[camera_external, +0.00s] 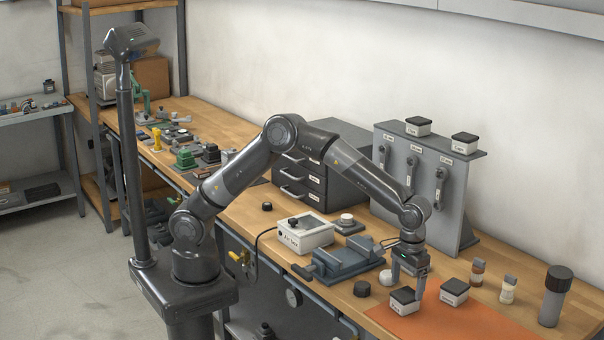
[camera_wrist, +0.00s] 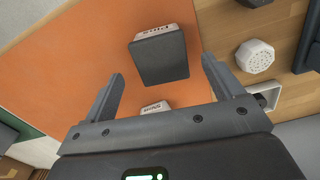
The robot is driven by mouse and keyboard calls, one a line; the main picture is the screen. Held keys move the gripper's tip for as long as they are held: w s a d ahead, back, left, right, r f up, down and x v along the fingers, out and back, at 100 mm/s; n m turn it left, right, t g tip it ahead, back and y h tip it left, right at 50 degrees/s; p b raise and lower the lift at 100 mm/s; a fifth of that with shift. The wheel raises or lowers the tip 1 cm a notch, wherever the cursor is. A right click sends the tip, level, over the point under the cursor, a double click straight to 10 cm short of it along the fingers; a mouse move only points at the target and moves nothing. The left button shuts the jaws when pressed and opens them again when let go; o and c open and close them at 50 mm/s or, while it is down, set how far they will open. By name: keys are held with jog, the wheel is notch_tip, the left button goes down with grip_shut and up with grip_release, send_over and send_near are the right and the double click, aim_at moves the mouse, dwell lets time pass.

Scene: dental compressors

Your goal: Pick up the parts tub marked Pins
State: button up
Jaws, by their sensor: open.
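A small white tub with a black lid (camera_external: 403,296) sits on the orange mat (camera_external: 430,322), just below my gripper (camera_external: 409,285). In the wrist view this tub (camera_wrist: 159,56) lies just ahead of my open, empty gripper (camera_wrist: 163,69), roughly in line with the gap between the fingers. Its label, at the upper edge, appears to read Pins but is small and upside down. A second lidded tub (camera_external: 454,290) sits on the mat to the right. In the wrist view only its label side (camera_wrist: 155,107) shows; my gripper hides the rest.
Two similar tubs stand on top of the grey panel (camera_external: 418,126) (camera_external: 464,141). A pale faceted knob (camera_external: 386,277) lies left of the mat, near a blue-grey vise (camera_external: 345,258). Small bottles (camera_external: 508,289) and a dark-capped cylinder (camera_external: 555,295) stand to the right. The mat's front is clear.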

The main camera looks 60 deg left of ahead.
aim_at(406, 293)
notch_tip(406, 293, down, 5)
jog(key=shift+f, duration=0.15)
jog(key=c, duration=1.2)
jog(key=shift+o, duration=0.2)
